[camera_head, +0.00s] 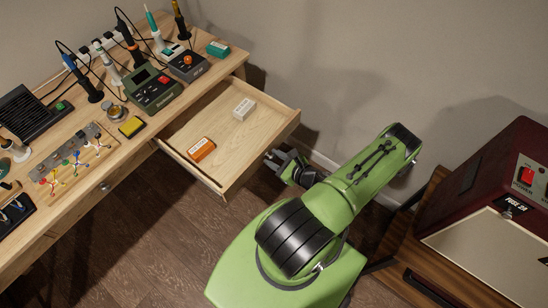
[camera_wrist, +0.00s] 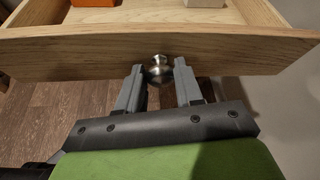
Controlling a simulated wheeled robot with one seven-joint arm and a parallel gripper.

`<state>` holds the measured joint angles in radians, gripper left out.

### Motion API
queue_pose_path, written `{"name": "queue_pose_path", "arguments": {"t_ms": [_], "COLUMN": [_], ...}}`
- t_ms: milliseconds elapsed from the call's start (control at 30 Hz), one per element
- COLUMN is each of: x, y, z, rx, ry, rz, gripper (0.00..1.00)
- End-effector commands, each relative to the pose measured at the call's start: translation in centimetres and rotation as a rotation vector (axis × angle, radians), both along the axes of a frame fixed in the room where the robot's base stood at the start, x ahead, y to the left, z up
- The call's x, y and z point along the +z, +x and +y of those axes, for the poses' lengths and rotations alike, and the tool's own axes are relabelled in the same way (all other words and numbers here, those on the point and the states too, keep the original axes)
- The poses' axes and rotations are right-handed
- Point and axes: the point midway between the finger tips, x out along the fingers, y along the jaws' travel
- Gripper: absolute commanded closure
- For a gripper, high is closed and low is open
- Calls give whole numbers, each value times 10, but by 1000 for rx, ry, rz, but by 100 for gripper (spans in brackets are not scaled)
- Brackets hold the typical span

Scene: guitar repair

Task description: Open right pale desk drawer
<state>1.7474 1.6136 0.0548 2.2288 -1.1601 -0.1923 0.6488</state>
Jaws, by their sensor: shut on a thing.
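The right pale desk drawer (camera_head: 222,150) is pulled well out from the pale wooden desk (camera_head: 120,150) in the head view. An orange box (camera_head: 201,149) and a white box (camera_head: 244,109) lie inside it. In the wrist view the drawer front (camera_wrist: 90,56) spans the picture, with a round metal knob (camera_wrist: 158,68) at its middle. In the head view my gripper (camera_head: 277,160) is at the drawer's front face, and the knob is hidden there.
Soldering tools and a green station (camera_head: 153,88) crowd the desk top. A dark red amplifier (camera_head: 490,180) stands on a brown wooden cabinet (camera_head: 415,240) at the right. Bare wooden floor (camera_head: 140,235) lies in front of the desk.

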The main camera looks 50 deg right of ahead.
Motion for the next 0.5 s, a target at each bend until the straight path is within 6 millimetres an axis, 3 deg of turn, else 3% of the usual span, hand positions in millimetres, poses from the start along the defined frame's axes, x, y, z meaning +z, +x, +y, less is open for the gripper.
{"name": "queue_pose_path", "arguments": {"t_ms": [300,333,500], "x": [-1,-1,-1], "y": [-1,-1,0], "z": [0,0,0], "rx": [2,1,0], "ry": [0,1,0], "rz": [3,3,2], "gripper": [100,63,39]}}
